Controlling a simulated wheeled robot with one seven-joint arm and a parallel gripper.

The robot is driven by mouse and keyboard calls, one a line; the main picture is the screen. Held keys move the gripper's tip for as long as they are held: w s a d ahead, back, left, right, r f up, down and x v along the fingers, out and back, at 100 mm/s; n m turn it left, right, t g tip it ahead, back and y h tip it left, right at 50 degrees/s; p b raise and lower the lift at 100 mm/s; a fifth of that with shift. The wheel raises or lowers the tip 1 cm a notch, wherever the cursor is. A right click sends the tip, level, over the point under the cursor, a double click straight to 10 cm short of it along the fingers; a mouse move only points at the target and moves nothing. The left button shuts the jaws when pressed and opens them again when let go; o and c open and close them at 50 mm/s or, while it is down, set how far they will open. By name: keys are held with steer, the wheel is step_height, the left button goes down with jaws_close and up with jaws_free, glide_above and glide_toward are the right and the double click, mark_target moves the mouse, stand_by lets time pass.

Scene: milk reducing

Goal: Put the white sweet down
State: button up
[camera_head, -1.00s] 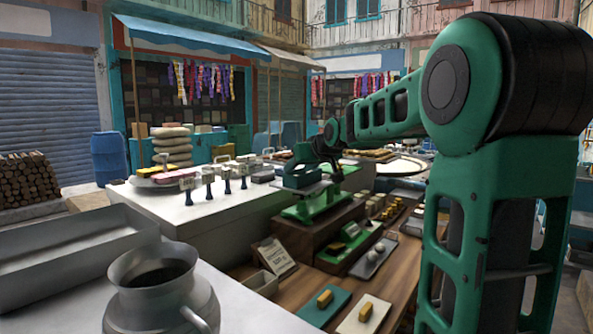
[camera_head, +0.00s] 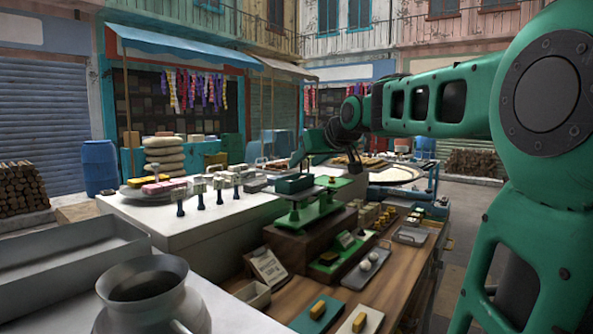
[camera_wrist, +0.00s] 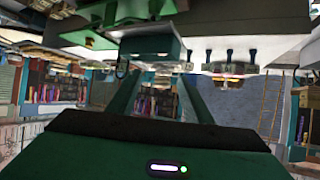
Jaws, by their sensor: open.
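Two round white sweets (camera_head: 370,262) sit on a dark grey tray on the wooden counter in the head view. A green balance scale (camera_head: 305,213) stands on a brown box, with a dark green pan (camera_head: 294,185) on its left. A yellow piece (camera_head: 332,179) sits on its right pan. My gripper (camera_head: 299,160) is open above the left pan. In the wrist view, upside down, my gripper (camera_wrist: 160,76) has its fingers apart, with the pan (camera_wrist: 150,46) just beyond the tips. No white sweet is clear between them; whether one lies in the pan I cannot tell.
A white counter (camera_head: 200,225) with several upright stands lies left of the scale. Trays of yellow sweets (camera_head: 375,215) lie to its right. A metal jug (camera_head: 150,290) and a long grey trough (camera_head: 70,262) are in front. A sign card (camera_head: 267,268) stands near the scale.

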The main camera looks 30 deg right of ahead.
steer(key=s+a+f+m+g, duration=0.1)
steer(key=s+f+g, duration=0.2)
steer(key=s+f, duration=0.5)
steer(key=s+a+f+m+g, duration=0.1)
steer(key=s+f+g, duration=0.2)
steer(key=s+f, duration=0.5)
steer(key=s+a+f+m+g, duration=0.1)
steer(key=s+f+g, duration=0.2)
steer(key=s+f, duration=0.5)
steer(key=shift+a+f+m+y, duration=0.3)
steer(key=shift+f, duration=0.35)
steer(key=s+a+f+g, duration=0.1)
steer(key=s+f, duration=0.2)
steer(key=s, duration=0.2)
steer(key=s+a+f+m+g+y, duration=0.1)
steer(key=s+a+f+g, duration=0.1)
steer(key=s, duration=0.4)
steer(key=shift+s+f, duration=0.3)
steer(key=shift+f, duration=0.45)
steer(key=shift+a, duration=0.1)
steer(key=shift+w+f, duration=0.25)
steer(key=shift+w, duration=0.4)
